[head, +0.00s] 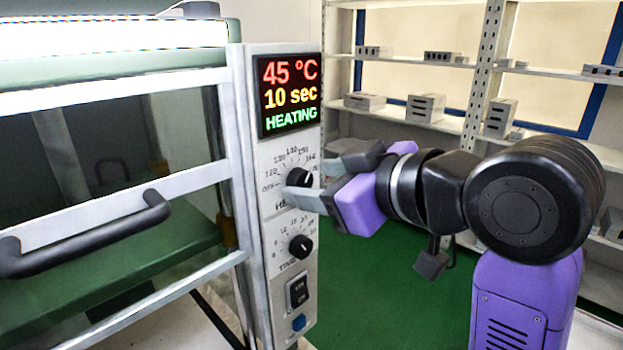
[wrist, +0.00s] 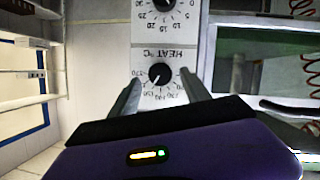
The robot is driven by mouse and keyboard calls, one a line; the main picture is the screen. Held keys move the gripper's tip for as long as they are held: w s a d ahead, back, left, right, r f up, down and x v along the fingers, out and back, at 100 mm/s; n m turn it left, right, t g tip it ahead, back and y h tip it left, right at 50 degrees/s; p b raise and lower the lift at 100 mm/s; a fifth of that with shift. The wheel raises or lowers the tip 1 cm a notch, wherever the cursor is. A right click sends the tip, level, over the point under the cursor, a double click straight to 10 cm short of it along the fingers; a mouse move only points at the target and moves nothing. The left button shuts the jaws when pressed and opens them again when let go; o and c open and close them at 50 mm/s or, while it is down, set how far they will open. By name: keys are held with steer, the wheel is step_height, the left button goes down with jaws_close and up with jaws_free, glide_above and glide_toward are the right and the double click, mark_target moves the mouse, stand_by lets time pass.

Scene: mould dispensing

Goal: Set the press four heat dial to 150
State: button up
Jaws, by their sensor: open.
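The black heat dial (head: 299,178) is on the press's light control panel, under the display, with a printed scale around it. It also shows in the wrist view (wrist: 161,73), where the panel appears upside down with "HEAT °C" lettering. I cannot read its exact setting. The display (head: 290,95) reads 45 °C, 10 sec, HEATING. My gripper (head: 307,177) is at the heat dial, its fingers open on either side of the knob. In the wrist view the fingers (wrist: 161,80) flank the dial with visible gaps; whether either touches it is unclear.
The black timer dial (head: 301,246) sits just below the heat dial, with a rocker switch (head: 298,291) and blue button (head: 299,322) lower down. The press's black handle (head: 90,235) juts out at left. Shelves (head: 450,125) with grey metal blocks stand behind.

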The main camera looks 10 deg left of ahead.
steer(key=b+v, duration=0.1)
steer(key=v, duration=0.5)
steer(key=shift+r, duration=0.15)
steer(key=shift+r, duration=0.1)
